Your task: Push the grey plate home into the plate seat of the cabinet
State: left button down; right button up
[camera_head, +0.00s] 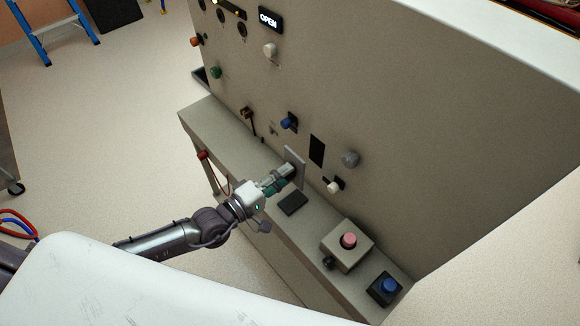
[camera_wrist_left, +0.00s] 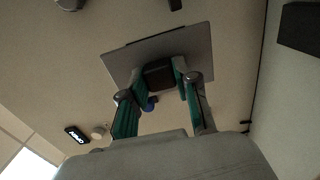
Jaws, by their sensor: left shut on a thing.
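The grey plate (camera_head: 294,168) is a thin square panel, held upright close to the cabinet face. In the left wrist view the plate (camera_wrist_left: 197,42) is seen from its handle side. My left gripper (camera_head: 282,174) is shut on the dark block-shaped handle (camera_wrist_left: 160,76) at the plate's middle. A black upright rectangle (camera_head: 317,150) on the cabinet (camera_head: 400,120) lies just right of the plate and may be the plate seat. A dark strip shows past the plate's edge in the wrist view. I cannot tell whether the plate touches the cabinet. My right gripper is not in view.
A ledge (camera_head: 228,132) runs below the cabinet face. It carries a dark flat pad (camera_head: 292,203), a box with a pink button (camera_head: 348,241) and a blue button (camera_head: 389,286). A blue knob (camera_head: 288,123), a white knob (camera_head: 333,187) and a grey knob (camera_head: 350,159) stick out near the plate.

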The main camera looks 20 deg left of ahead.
aim_at(316, 152)
pick_arm(q)
jog(key=shift+s+a, duration=0.15)
jog(key=shift+a, duration=0.05)
jog(key=shift+s, duration=0.1)
jog(key=shift+b+x, duration=0.95)
jog(key=shift+x, duration=1.9)
jog(key=shift+b+x, duration=0.4)
jog(key=shift+x, duration=0.65)
jog(key=c, duration=0.8)
grip_release()
jog(key=shift+o, duration=0.2)
jog(key=shift+r, duration=0.1)
